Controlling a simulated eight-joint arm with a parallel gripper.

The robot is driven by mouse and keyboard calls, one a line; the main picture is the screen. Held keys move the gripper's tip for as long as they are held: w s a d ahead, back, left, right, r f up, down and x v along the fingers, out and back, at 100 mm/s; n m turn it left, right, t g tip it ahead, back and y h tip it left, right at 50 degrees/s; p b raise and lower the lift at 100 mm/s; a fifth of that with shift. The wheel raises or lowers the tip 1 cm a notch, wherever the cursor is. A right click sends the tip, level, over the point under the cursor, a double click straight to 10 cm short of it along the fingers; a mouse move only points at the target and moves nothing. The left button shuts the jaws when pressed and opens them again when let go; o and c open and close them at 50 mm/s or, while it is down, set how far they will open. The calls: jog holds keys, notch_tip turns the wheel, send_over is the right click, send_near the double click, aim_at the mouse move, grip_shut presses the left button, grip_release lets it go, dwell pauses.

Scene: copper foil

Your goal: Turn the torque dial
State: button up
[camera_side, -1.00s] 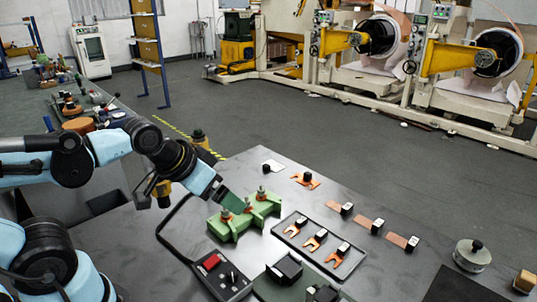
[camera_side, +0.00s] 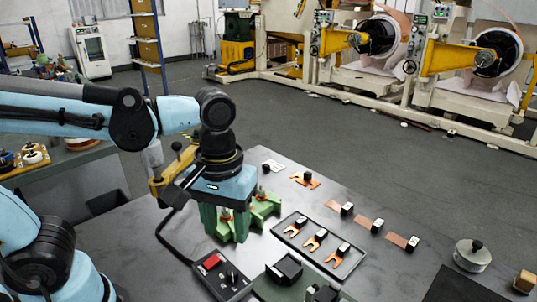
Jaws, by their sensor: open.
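A black control box (camera_side: 221,287) lies near the front edge of the bench, with a red button (camera_side: 211,262) and a black knob (camera_side: 232,276) on top. The knob looks like the torque dial; its setting is too small to read. My gripper (camera_side: 225,236) points down, open, with green fingers behind the box and left of the green fixture (camera_side: 265,207). The fingers hide part of the fixture, and I cannot tell whether they touch it. The knob is in front of and below the fingers, apart from them.
A black cable runs from the box along the left. A dark tray (camera_side: 285,221) with several copper fork terminals lies to the right. Black blocks (camera_side: 285,268) stand right of the box. A metal weight (camera_side: 471,255) is at the far right.

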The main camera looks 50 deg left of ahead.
aim_at(231, 272)
jog(key=shift+f, duration=5.7)
grip_shut()
